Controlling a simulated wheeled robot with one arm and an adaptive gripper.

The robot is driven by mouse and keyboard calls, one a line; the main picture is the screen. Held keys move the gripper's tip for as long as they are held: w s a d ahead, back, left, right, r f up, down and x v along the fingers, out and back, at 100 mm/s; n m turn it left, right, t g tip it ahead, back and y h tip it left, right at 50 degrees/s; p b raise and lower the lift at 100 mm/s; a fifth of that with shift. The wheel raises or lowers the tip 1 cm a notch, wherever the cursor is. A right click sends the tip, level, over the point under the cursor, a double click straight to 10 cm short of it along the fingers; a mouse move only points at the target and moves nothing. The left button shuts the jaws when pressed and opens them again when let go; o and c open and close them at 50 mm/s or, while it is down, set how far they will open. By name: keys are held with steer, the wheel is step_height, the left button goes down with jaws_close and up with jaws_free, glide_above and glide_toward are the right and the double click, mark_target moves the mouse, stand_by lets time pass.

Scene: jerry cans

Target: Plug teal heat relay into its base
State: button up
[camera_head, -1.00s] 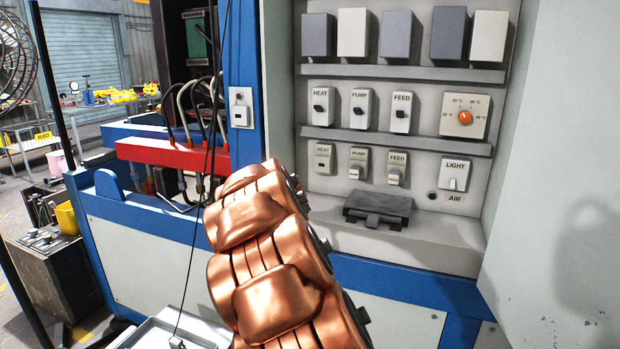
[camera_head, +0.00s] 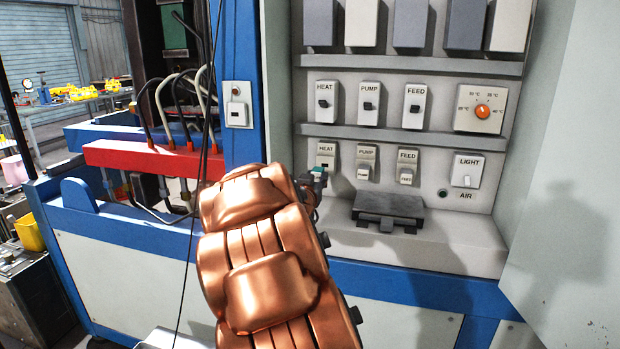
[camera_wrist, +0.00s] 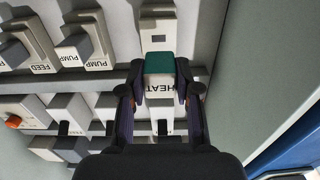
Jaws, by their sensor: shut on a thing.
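The teal heat relay (camera_wrist: 160,62) is held between the two fingertips of my gripper (camera_wrist: 161,76) in the wrist view. In the head view the relay (camera_head: 319,172) shows as a small teal spot at the lower edge of the HEAT base (camera_head: 326,149). In the wrist view the white HEAT base (camera_wrist: 157,25) lies behind the relay, with its dark slot uncovered above the relay and its HEAT label below it. I cannot tell whether relay and base touch. My copper-coloured arm hides most of the gripper in the head view.
PUMP (camera_head: 366,161) and FEED (camera_head: 407,167) bases with relays stand to the right of HEAT. A shelf ledge (camera_head: 400,137) runs above them, with switches higher up. A dark grey block (camera_head: 388,207) sits below. The open cabinet door (camera_head: 560,200) is at right.

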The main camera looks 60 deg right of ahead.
mark_target(320, 174)
steer(key=shift+s, duration=0.1)
steer(key=shift+f, duration=0.2)
steer(key=shift+p+x, duration=0.6)
steer(key=shift+x, duration=1.55)
steer(key=shift+p+x, duration=0.65)
steer(key=shift+x, duration=0.35)
stand_by(0.9)
steer(key=o, duration=1.2)
steer(key=shift+c, duration=0.2)
steer(key=v, duration=1.2)
